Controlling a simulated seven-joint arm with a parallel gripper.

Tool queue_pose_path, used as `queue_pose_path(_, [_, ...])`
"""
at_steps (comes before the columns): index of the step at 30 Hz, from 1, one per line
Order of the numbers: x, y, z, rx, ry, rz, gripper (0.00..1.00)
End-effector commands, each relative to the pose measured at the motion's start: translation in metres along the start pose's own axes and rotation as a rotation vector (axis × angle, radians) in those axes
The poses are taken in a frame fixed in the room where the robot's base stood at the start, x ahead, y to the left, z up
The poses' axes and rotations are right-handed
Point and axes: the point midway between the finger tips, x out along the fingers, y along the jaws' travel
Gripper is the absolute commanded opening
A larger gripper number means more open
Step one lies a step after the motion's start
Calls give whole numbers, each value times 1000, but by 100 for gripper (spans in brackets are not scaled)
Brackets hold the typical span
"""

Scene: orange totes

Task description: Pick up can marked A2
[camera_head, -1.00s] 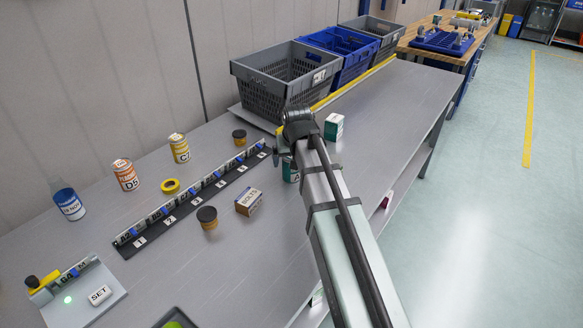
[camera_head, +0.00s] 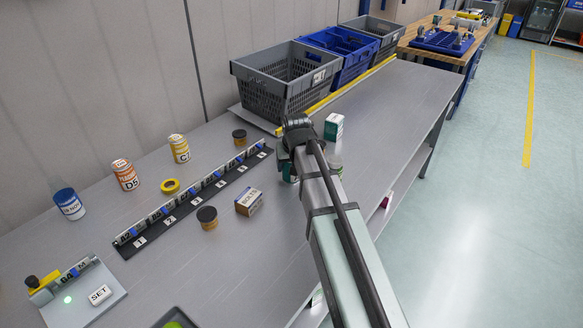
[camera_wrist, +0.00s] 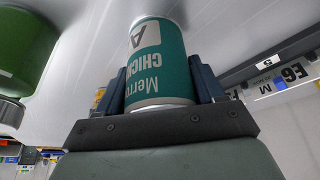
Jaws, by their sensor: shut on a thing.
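A teal can (camera_wrist: 158,65) with white lettering fills the middle of the wrist view. Its label shows a large "A"; any digit after it is not readable from here. My gripper (camera_wrist: 160,88) has one dark finger on each side of this can and is shut on it. In the head view my gripper is mostly hidden behind my arm, and only a sliver of the teal can (camera_head: 289,173) shows at the arm's left side. I cannot tell whether the can touches the table.
A green can (camera_wrist: 22,55) stands close by in the wrist view; a can (camera_head: 335,165) shows right of my arm. A green-white box (camera_head: 334,127) stands beyond. A numbered rack (camera_head: 190,200), a brown box (camera_head: 248,202) and a grey crate (camera_head: 262,72) lie to the left and behind.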

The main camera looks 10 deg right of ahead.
Motion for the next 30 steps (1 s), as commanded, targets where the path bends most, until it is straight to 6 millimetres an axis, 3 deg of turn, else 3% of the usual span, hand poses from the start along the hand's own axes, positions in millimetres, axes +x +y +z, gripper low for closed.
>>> queue_pose_path(9, [0,0,0,0,0,0,24])
queue_pose_path(20, [-6,0,-3,0,1,0,24])
queue_pose_path(30, [-48,0,-22,0,3,0,24])
